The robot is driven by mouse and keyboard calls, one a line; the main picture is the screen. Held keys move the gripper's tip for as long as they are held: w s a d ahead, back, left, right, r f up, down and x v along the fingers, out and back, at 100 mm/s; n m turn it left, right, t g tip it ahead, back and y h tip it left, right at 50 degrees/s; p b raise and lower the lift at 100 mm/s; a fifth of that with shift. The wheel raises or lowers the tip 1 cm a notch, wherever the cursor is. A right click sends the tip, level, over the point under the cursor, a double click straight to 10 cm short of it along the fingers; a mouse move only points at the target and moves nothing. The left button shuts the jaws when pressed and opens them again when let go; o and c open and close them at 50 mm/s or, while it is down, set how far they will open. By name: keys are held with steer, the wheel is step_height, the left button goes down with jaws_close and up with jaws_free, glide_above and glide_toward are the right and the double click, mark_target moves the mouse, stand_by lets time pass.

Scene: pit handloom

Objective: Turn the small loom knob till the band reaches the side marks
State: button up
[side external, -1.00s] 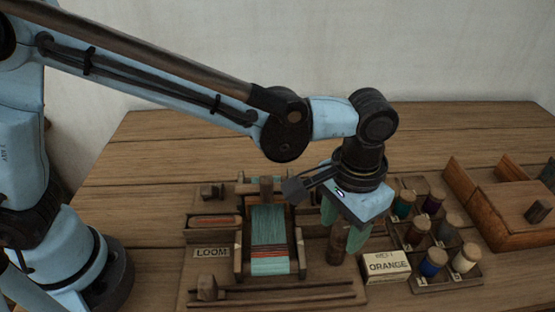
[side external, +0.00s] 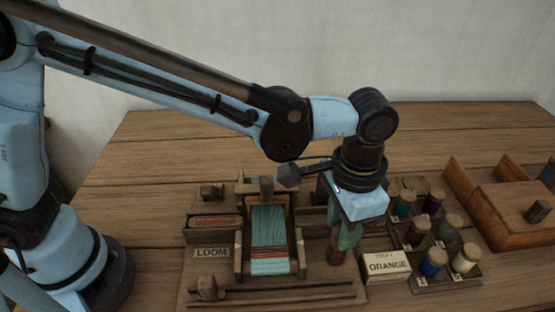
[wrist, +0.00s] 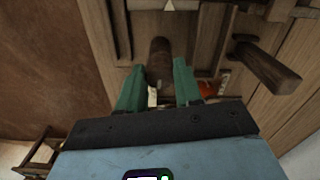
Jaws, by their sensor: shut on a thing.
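The loom (side external: 212,270) stands at the middle of the table, with a teal cloth (side external: 268,222) running down its frame. A dark reddish striped band (side external: 270,250) crosses the cloth near its front end, between two wooden side rails. The small round wooden knob (side external: 336,256) stands at the loom's right. My gripper (side external: 339,243) points down over it, its green fingers shut on the knob. In the wrist view the knob (wrist: 159,48) shows between the two fingers (wrist: 158,78).
An ORANGE card block (side external: 386,267) stands close to the right of the knob. Behind it is a rack of several thread spools (side external: 433,262). A wooden box with a peg (side external: 505,215) is at the far right. The table's back left is clear.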

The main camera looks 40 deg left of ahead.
steer(key=shift+m, duration=2.2)
steer(key=o, duration=1)
steer(key=shift+o, duration=0.2)
steer(key=shift+r, duration=0.1)
step_height(320, 180, up, 12)
steer(key=shift+a, duration=0.1)
